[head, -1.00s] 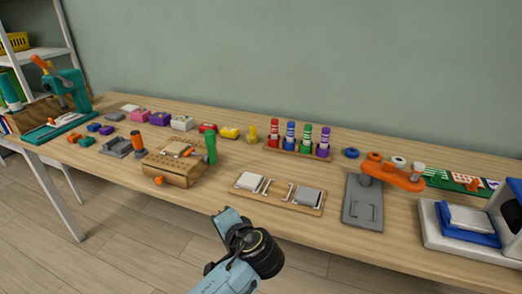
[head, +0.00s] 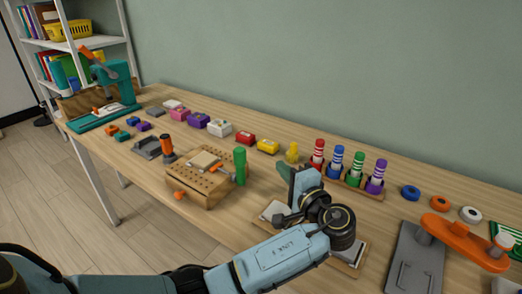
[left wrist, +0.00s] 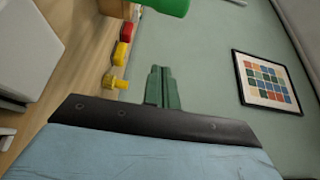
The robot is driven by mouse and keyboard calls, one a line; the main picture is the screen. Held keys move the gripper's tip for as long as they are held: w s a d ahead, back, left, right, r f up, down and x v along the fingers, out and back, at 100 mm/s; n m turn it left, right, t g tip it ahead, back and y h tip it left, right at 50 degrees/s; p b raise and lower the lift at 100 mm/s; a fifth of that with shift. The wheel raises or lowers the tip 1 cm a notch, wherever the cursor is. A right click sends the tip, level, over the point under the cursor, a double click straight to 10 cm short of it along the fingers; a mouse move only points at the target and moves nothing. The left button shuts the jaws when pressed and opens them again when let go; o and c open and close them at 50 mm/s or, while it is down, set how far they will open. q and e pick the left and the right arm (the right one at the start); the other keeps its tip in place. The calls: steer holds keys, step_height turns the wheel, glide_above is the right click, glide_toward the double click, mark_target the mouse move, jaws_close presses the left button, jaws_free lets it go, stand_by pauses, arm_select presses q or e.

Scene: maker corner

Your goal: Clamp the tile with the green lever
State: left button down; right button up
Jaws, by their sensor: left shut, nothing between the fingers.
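The green lever (head: 240,166) stands upright at the right side of a wooden block with holes (head: 212,190). A pale tile (head: 203,160) lies on top of the block, with a small orange piece beside it. My left gripper (head: 284,171) is to the right of the green lever, apart from it, and above the table. Its green fingers are together and empty in the left wrist view (left wrist: 161,87). A green rounded part, probably the lever (left wrist: 166,4), shows at the top edge there. My right gripper is out of view.
A grey fixture with an orange handle (head: 166,144) stands left of the block. Coloured boxes (head: 220,127) line up behind it. A rack of striped markers (head: 357,165) is behind my left arm. A grey plate with an orange arm (head: 415,265) is at right.

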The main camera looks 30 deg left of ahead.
mark_target(240, 167)
arm_select(q)
steer(key=b+x, duration=0.2)
steer(key=x, duration=0.8)
steer(key=shift+s+a, duration=0.25)
steer(key=shift+s, duration=0.9)
steer(key=shift+s+a, duration=0.25)
steer(key=shift+s, duration=0.9)
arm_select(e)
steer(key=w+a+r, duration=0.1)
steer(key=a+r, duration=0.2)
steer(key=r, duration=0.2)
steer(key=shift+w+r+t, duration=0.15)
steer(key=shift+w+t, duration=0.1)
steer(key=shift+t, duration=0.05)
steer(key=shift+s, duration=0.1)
